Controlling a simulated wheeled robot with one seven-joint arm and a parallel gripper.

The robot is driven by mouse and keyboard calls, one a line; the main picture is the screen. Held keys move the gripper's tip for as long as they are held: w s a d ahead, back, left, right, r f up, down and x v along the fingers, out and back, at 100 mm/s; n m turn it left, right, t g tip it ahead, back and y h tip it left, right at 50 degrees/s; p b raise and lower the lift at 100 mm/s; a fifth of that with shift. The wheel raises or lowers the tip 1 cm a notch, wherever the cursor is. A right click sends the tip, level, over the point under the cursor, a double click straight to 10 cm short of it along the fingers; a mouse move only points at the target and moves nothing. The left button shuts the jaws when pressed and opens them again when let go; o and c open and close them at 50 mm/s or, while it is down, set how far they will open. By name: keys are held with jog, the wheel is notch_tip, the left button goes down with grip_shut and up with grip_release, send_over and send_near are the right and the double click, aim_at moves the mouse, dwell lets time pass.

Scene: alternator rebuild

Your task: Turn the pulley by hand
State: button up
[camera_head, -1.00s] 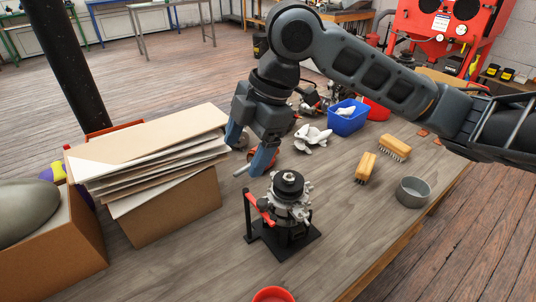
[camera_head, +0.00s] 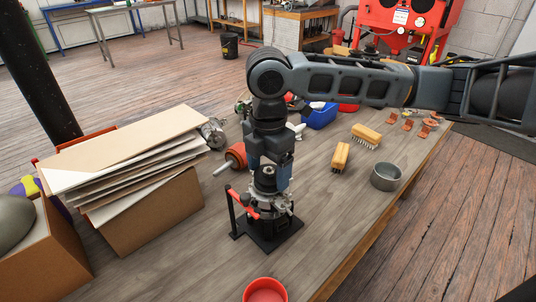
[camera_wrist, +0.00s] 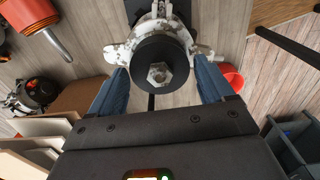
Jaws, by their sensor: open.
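The black pulley (camera_wrist: 160,62) with a hex nut at its centre sits on top of the silver alternator housing (camera_wrist: 117,54). In the head view the pulley (camera_head: 265,180) is partly hidden by my gripper. The alternator (camera_head: 262,205) stands upright in a black fixture (camera_head: 272,240) with a red-handled lever (camera_head: 243,205) at its left. My gripper (camera_head: 268,178) points down over the pulley. In the wrist view my gripper (camera_wrist: 160,85) is open, with one blue finger to each side of the pulley and a gap visible. I cannot tell whether the fingertips are level with it.
A box of cardboard sheets (camera_head: 150,205) stands to the left. A red rotor-like part (camera_head: 236,155) lies behind the fixture. Two brushes (camera_head: 341,156), a grey bowl (camera_head: 386,176) and a blue bin (camera_head: 320,116) lie right and behind. A red bowl (camera_head: 265,289) is in front.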

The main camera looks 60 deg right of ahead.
jog(key=shift+f, duration=0.3)
jog(key=shift+c, duration=0.5)
jog(key=c, duration=0.9)
jog(key=n+b, duration=0.1)
jog(key=n, duration=0.3)
jog(key=shift+c, duration=0.2)
jog(key=shift+n, duration=0.6)
jog(key=n+b, duration=0.2)
jog(key=n, duration=0.2)
jog(key=shift+n, duration=0.4)
